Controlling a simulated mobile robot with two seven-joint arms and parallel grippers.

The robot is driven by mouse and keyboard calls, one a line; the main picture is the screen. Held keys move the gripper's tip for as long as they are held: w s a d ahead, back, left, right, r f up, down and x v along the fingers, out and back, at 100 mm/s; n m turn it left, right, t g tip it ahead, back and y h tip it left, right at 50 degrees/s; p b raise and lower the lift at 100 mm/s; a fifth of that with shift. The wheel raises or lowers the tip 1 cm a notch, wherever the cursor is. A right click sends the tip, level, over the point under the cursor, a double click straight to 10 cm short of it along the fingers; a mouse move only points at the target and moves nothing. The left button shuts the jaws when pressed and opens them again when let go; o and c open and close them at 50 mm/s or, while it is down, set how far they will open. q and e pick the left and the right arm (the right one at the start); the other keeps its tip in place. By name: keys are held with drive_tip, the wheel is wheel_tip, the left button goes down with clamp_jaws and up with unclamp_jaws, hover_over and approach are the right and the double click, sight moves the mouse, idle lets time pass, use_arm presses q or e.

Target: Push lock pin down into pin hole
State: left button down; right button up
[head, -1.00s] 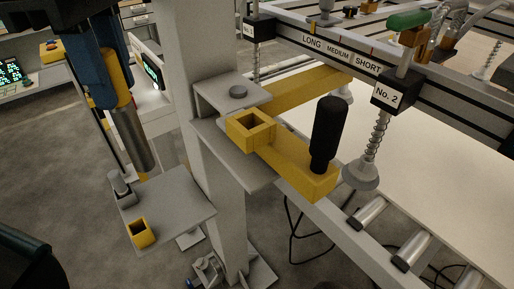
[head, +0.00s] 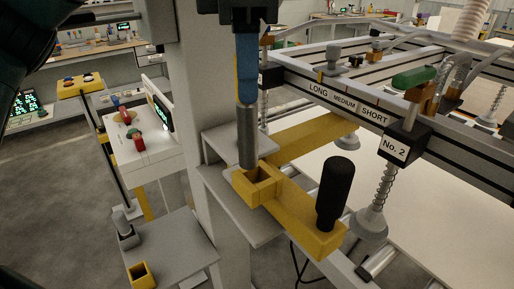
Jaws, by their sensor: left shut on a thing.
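The lock pin has a blue and yellow grip (head: 246,72) and a grey metal shaft (head: 247,138). My left gripper (head: 246,28) is at the top of the view, shut on the pin's grip, and holds the pin upright. The pin's lower end is at the back left edge of the square yellow socket with the pin hole (head: 262,178). I cannot tell whether the tip touches the socket or stands behind its opening. The socket is on a yellow arm (head: 303,217) with a black handle (head: 333,190). My right gripper is not in view.
A grey post (head: 188,105) stands left of the socket. A grey shelf (head: 172,246) with a small yellow holder (head: 142,274) is at the lower left. The gantry beam (head: 345,105) and a No. 2 suction cup (head: 369,222) are to the right.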

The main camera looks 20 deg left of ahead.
use_arm(q)
wheel_tip(320, 180, down, 12)
drive_tip(key=w, duration=0.1)
drive_tip(key=shift+d, duration=0.4)
drive_tip(key=shift+f+b, duration=0.3)
drive_tip(key=c, duration=1.2)
unclamp_jaws()
drive_tip(key=shift+r, duration=0.1)
drive_tip(key=shift+c, duration=0.2)
wheel_tip(320, 180, up, 12)
drive_tip(key=shift+r, duration=0.2)
